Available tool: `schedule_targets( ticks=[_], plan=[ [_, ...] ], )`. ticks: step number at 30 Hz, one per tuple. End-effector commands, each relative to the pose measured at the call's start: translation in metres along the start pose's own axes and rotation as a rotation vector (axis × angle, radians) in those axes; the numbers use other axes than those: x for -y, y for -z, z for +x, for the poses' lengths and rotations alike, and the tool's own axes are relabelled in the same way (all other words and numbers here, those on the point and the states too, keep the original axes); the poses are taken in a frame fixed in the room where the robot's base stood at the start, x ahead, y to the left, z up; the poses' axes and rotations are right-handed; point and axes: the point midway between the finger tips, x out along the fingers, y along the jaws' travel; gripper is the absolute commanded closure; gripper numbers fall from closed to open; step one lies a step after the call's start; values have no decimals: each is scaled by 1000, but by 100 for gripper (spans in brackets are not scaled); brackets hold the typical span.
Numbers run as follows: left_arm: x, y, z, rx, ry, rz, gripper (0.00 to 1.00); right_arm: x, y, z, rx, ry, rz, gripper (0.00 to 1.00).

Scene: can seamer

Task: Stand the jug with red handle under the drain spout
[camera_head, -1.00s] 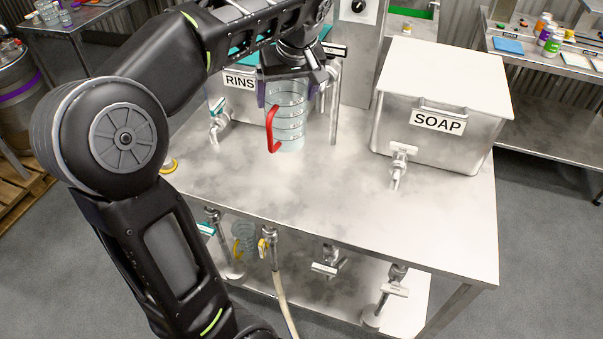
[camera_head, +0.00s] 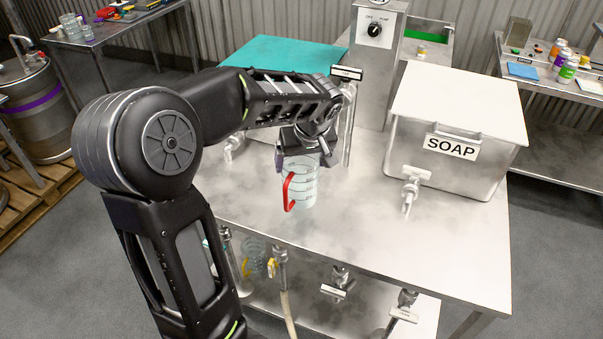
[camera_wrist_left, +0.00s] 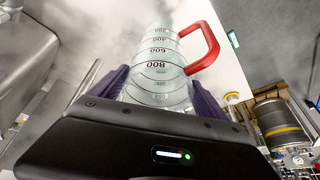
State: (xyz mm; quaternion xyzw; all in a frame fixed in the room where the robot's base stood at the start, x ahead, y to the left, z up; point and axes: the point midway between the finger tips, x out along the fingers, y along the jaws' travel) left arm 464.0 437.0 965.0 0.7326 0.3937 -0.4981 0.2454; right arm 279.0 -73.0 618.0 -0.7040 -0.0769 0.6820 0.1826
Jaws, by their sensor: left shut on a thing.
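The clear measuring jug with the red handle (camera_head: 306,188) hangs upright in my left gripper (camera_head: 299,160), over the steel tabletop. The gripper's purple fingers are shut on its upper part. The left wrist view shows the same jug (camera_wrist_left: 158,60) between the fingers, its red handle (camera_wrist_left: 206,48) free at the right. Several spouts with valves hang below the table's front edge. A middle one (camera_head: 338,283) and a right one (camera_head: 404,303) carry white tags too small to read, so I cannot tell which is the drain spout. My right gripper is out of view.
A jug with a yellow handle (camera_head: 252,258) stands on the lower shelf (camera_head: 345,315). A yellow-handled valve (camera_head: 279,262) has a hose. The soap tank (camera_head: 455,150) with its tap (camera_head: 410,193) stands at the right. The tabletop (camera_head: 385,240) front is clear.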

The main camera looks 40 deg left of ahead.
Motion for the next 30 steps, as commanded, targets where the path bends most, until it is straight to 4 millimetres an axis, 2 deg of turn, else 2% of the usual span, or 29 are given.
schedule_targets(
  ticks=[6,9,21,22,27,30],
  plan=[
    [-1,-13,29,3,3,4,83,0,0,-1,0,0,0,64],
    [-1,-16,37,2,0,1,83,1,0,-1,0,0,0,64],
    [-1,-18,42,1,-1,0,83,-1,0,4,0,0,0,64],
    [-1,-18,41,1,0,0,13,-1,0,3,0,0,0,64],
    [-1,-17,40,1,0,0,0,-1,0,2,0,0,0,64],
    [-1,-17,40,2,0,0,0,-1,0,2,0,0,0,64]
  ],
)
